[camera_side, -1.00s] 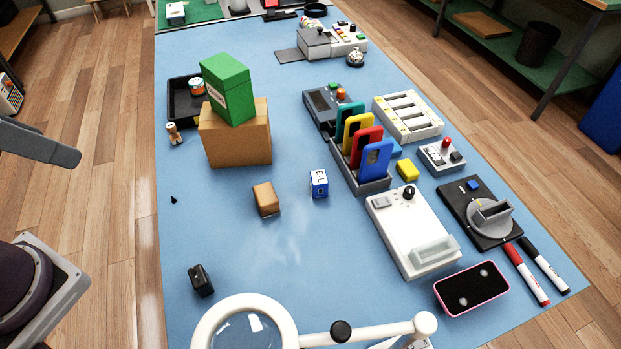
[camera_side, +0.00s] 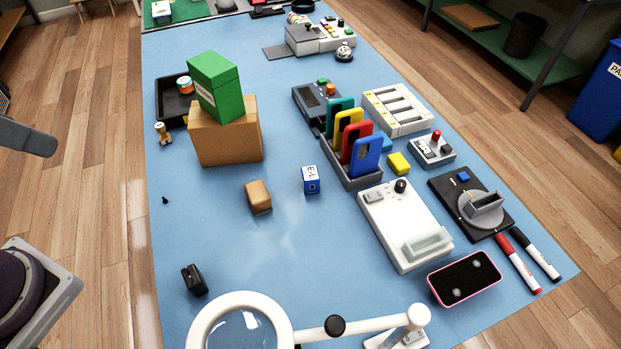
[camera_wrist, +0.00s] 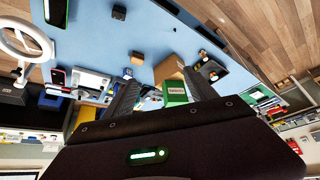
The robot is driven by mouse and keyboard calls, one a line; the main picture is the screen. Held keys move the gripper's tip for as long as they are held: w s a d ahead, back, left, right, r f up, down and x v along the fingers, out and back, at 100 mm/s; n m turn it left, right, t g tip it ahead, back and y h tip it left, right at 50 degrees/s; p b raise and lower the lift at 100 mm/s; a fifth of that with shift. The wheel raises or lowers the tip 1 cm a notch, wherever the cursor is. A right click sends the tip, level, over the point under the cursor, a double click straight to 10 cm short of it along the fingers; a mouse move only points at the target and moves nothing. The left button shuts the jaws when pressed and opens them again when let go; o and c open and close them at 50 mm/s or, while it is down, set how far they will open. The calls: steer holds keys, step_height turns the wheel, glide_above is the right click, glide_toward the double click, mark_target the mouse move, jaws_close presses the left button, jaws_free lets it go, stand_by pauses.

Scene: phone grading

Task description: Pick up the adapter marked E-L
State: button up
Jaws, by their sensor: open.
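The adapter marked E-L (camera_side: 311,180) is a small blue block with a white labelled face. It stands on the blue mat (camera_side: 235,225) in the side view, right of a small brown block (camera_side: 259,196) and left of the rack of coloured phones. I cannot make it out clearly in the wrist view, where a finger may cover it. My gripper (camera_wrist: 159,76) shows in the wrist view with its two dark fingers wide apart and nothing between the tips. It is high above the mat, well apart from the adapter. The side view does not show the fingers.
A green box (camera_side: 216,84) sits tilted on a cardboard box (camera_side: 226,143) behind the adapter. The phone rack (camera_side: 352,172) and a white device (camera_side: 396,231) stand to the right. A magnifier lamp (camera_side: 281,306) and a black block (camera_side: 194,280) are in front. The mat before the adapter is clear.

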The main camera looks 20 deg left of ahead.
steer(key=w+a+r+t+y, duration=0.2)
steer(key=w+r+t, duration=0.15)
steer(key=w, duration=0.55)
steer(key=w+a+r+t+y, duration=0.1)
steer(key=w+a+r+t, duration=0.1)
steer(key=w+r, duration=0.5)
steer(key=m+g+h, duration=0.3)
steer(key=m+h, duration=0.8)
steer(key=h, duration=0.3)
glide_above(304, 174)
steer(key=s+a, duration=0.3)
steer(key=a, duration=0.1)
step_height(304, 174, down, 8)
steer(key=shift+g, duration=0.25)
step_height(304, 174, down, 34)
steer(key=shift+s+r, duration=0.1)
steer(key=shift+r, duration=0.15)
steer(key=x, duration=0.7)
steer(key=shift+w+r, duration=0.1)
steer(key=shift+w, duration=0.1)
jaws_close()
